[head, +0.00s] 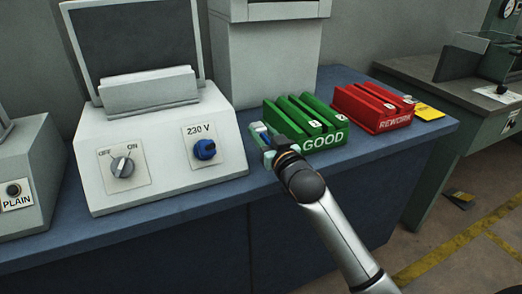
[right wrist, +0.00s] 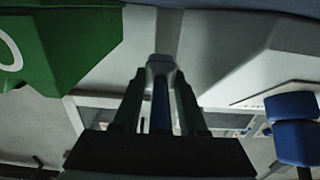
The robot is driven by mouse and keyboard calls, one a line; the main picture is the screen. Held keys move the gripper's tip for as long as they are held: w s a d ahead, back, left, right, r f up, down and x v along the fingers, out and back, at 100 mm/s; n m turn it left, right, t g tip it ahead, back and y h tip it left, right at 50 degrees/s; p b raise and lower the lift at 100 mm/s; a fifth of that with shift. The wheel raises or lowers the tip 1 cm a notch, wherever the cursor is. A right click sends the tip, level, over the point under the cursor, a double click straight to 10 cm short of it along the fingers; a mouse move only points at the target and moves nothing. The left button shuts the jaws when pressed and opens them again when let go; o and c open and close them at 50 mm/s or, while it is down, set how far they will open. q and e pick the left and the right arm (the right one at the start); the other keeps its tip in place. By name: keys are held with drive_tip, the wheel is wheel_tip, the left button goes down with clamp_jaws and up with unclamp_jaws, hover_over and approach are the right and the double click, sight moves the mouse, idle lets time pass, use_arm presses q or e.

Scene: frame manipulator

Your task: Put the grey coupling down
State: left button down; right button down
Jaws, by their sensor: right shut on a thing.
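My right gripper (head: 266,142) is at the left end of the green GOOD rack (head: 310,116), in front of it, above the blue bench. In the right wrist view its two dark fingers (right wrist: 160,95) are shut on a small grey piece, the grey coupling (right wrist: 160,64), at their tips. In the head view the gripper and wrist largely hide the coupling, and I cannot tell whether it touches the rack or bench. The green rack also shows in the right wrist view (right wrist: 75,40), at the upper left. My left gripper is not in view.
A white test machine (head: 155,140) with an OFF/ON switch (head: 122,167) and a blue 230 V knob (head: 204,149) stands left of the gripper. The bench front edge (head: 225,187) is bare.

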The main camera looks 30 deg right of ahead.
wheel_tip(320, 180, down, 4)
drive_tip(key=shift+f+b, duration=0.15)
drive_tip(key=shift+b, duration=0.4)
drive_tip(key=shift+f, duration=0.1)
drive_tip(key=shift+f, duration=0.5)
drive_tip(key=c, duration=0.9)
unclamp_jaws()
drive_tip(key=shift+f, duration=0.15)
drive_tip(key=o, duration=0.5)
drive_tip(key=shift+c, duration=0.2)
